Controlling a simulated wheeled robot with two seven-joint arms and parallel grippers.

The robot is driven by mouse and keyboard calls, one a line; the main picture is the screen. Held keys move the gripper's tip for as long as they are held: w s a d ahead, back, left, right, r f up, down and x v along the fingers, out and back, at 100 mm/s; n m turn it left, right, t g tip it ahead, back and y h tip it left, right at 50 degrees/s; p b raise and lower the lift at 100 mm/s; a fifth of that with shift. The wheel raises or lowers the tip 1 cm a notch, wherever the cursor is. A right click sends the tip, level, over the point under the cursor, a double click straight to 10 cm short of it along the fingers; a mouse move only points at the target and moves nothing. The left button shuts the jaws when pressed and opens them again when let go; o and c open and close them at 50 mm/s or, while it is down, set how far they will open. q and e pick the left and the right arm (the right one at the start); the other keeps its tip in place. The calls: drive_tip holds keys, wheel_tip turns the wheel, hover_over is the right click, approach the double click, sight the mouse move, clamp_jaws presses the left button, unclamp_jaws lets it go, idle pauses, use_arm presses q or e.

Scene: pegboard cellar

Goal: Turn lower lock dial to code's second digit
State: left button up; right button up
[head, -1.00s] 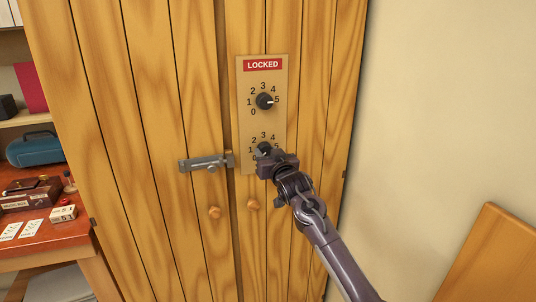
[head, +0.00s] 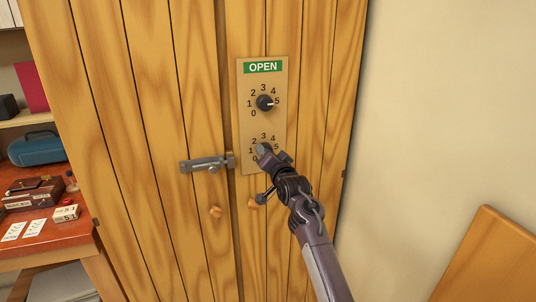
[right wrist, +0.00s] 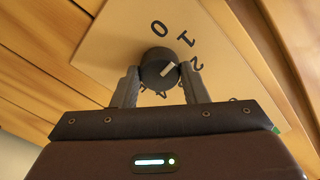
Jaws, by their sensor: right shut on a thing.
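The lock panel (head: 243,125) on the wooden cabinet door has two dials with digits 0 to 5 around them. Its sign (head: 263,67) is green and reads OPEN. The upper dial (head: 264,102) has its white mark at 5. The lower dial (right wrist: 158,70) sits between the fingers of my right gripper (right wrist: 160,82), which is shut on it. In the right wrist view its white mark points up and right, toward the 1 and 2 side. In the head view my right gripper (head: 266,152) partly hides this dial and its digits. My left gripper is not in view.
A metal latch (head: 207,163) spans the door seam left of the panel. Two wooden knobs (head: 215,212) sit below. A red desk (head: 60,236) at the left holds boxes, cards and a small block with digits (head: 65,213). A wooden board (head: 490,255) leans at lower right.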

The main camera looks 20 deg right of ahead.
drive_tip(key=shift+m, duration=0.3)
drive_tip(key=o, duration=1)
drive_tip(key=s+b, duration=0.1)
drive_tip(key=s, duration=0.6)
drive_tip(key=shift+s+d+b, duration=0.2)
drive_tip(key=shift+s+b, duration=0.2)
